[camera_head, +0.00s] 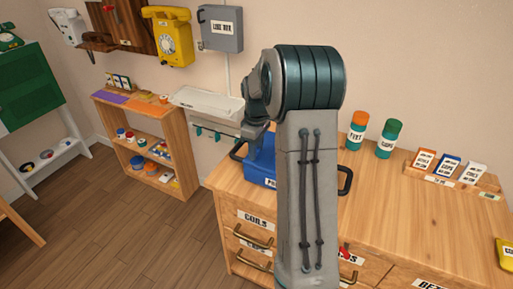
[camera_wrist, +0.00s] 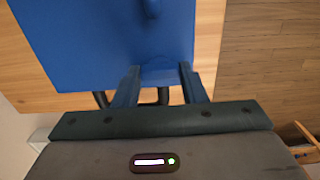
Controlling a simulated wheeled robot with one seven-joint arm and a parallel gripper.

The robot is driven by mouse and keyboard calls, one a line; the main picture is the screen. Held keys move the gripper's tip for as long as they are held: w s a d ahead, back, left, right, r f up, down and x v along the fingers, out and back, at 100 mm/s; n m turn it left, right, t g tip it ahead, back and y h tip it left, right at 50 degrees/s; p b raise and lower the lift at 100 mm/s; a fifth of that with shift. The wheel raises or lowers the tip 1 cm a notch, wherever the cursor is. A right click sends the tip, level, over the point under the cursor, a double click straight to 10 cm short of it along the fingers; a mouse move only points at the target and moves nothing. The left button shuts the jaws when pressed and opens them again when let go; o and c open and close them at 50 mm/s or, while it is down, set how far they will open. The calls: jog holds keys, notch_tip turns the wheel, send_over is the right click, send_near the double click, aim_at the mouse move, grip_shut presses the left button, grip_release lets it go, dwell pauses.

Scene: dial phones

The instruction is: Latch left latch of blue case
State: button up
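The blue case (camera_head: 262,160) stands on the left end of the wooden workbench, and my arm hides much of it in the head view. In the wrist view the case (camera_wrist: 95,40) fills the upper left and middle, with a rounded blue part (camera_wrist: 152,8) at the top edge. My gripper (camera_wrist: 160,68) is at the near edge of the case with its fingers apart. A blue piece of the case shows between the fingers; I cannot tell whether it is the left latch or whether the fingers touch it. In the head view my arm hides the gripper.
The workbench (camera_head: 425,215) holds a fuses jar (camera_head: 357,132), a caps jar (camera_head: 388,140) and a rack of small boxes (camera_head: 449,168) at the back right. Drawers with brass handles are in its front. A shelf (camera_head: 150,150) and wall phone (camera_head: 173,38) are left.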

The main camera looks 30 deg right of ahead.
jog(key=shift+m, duration=0.4)
jog(key=m, duration=1.3)
jog(key=shift+p, duration=0.3)
jog(key=shift+m, duration=2)
jog(key=shift+p, duration=0.3)
jog(key=o, duration=1)
jog(key=shift+r, duration=0.1)
